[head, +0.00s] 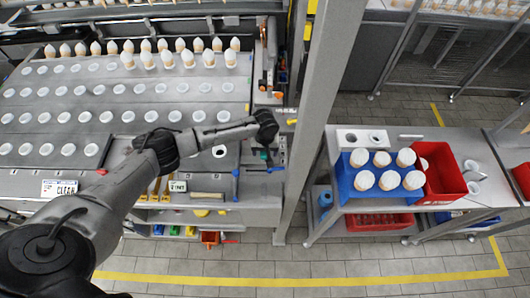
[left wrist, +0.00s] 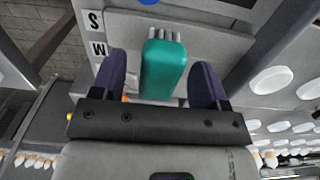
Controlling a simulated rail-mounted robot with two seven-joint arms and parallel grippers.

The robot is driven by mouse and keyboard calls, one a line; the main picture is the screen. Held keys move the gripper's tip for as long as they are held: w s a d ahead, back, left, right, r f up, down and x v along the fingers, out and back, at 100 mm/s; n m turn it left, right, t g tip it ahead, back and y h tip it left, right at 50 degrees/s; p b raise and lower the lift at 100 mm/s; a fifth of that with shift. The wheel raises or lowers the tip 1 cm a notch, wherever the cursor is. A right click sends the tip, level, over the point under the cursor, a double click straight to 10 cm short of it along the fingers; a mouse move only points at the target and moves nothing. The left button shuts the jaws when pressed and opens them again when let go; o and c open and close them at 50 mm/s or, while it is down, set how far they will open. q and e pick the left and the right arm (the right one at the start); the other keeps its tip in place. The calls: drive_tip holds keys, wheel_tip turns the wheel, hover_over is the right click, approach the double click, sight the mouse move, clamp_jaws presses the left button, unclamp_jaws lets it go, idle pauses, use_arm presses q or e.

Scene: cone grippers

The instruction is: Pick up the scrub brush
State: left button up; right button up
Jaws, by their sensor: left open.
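A teal block with short grey bristle-like tips at its far end, which looks like the scrub brush (left wrist: 163,68), is in the left wrist view. It lies between the two dark purple fingers of my left gripper (left wrist: 160,82). The fingers are open, with a gap on either side of the teal block. In the head view my left gripper (head: 266,128) is over the right end of the grey workbench, and a small teal patch (head: 264,155) shows just below it. My right gripper is not in view.
The workbench (head: 215,185) holds rows of white cups and cones. A grey post (head: 318,110) stands right of my gripper. Blue handles (head: 237,172) lie near the bench's front edge. A side table carries a blue rack (head: 347,185) and a red bin (head: 440,170).

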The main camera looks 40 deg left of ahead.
use_arm(q)
drive_tip(key=shift+f, duration=0.1)
drive_tip(key=c, duration=1)
drive_tip(key=shift+r, duration=5.05)
drive_tip(key=o, duration=0.4)
drive_tip(key=shift+c, duration=1.6)
